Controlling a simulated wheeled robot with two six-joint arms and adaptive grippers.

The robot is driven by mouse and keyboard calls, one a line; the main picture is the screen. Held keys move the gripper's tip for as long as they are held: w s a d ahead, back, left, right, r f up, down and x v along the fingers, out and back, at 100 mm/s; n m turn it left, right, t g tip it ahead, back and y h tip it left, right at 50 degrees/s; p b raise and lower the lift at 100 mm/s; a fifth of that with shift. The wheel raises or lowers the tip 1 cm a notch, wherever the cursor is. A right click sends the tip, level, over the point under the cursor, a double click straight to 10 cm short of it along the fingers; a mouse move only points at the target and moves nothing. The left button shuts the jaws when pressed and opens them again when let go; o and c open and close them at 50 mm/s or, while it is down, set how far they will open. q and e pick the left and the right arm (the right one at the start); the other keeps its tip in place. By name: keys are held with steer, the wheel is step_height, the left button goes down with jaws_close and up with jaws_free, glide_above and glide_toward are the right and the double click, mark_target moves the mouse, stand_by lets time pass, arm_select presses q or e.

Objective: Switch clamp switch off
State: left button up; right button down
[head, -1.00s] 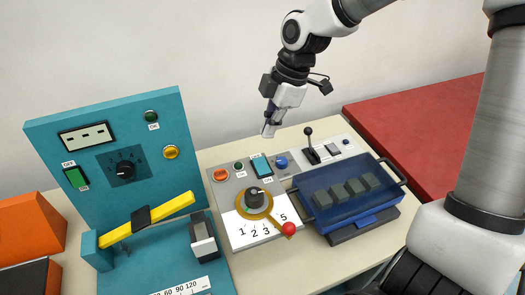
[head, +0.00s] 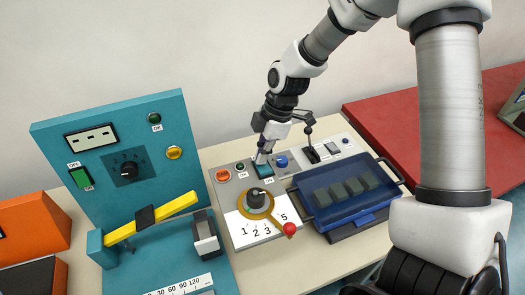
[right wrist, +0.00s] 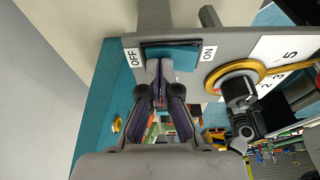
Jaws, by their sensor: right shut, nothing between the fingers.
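The teal rocker switch (head: 265,171) sits at the back of the grey-and-white control panel. It also shows in the right wrist view (right wrist: 176,57), between an OFF label on the left and an ON label on the right. My right gripper (head: 261,160) is shut and empty, with its tips right at the switch and covering part of it. In the right wrist view the closed fingertips (right wrist: 159,72) are in front of the OFF half. I cannot tell whether they touch it, nor which side is pressed in. My left gripper is not in view.
An orange button (head: 222,176), a blue knob (head: 282,161) and a black lever (head: 310,148) flank the switch. A dial with a red-tipped pointer (head: 289,229) is in front. A blue tray (head: 340,216) stands right. A teal panel (head: 105,105) stands left.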

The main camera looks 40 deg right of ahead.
steer(key=shift+s+a+r+p, duration=0.1)
steer(key=shift+s+p, duration=0.1)
steer(key=shift+s, duration=0.2)
steer(key=shift+s+a+r+p, duration=0.1)
steer(key=shift+s+p, duration=0.1)
steer(key=shift+s, duration=0.15)
steer(key=shift+r, duration=0.1)
steer(key=r+p, duration=0.4)
steer(key=shift+w+r, duration=0.2)
steer(key=shift+w, duration=0.05)
steer(key=w+d+b+v, duration=0.1)
steer(key=w+b+v, duration=0.1)
steer(key=v, duration=0.7)
steer(key=shift+b, duration=0.3)
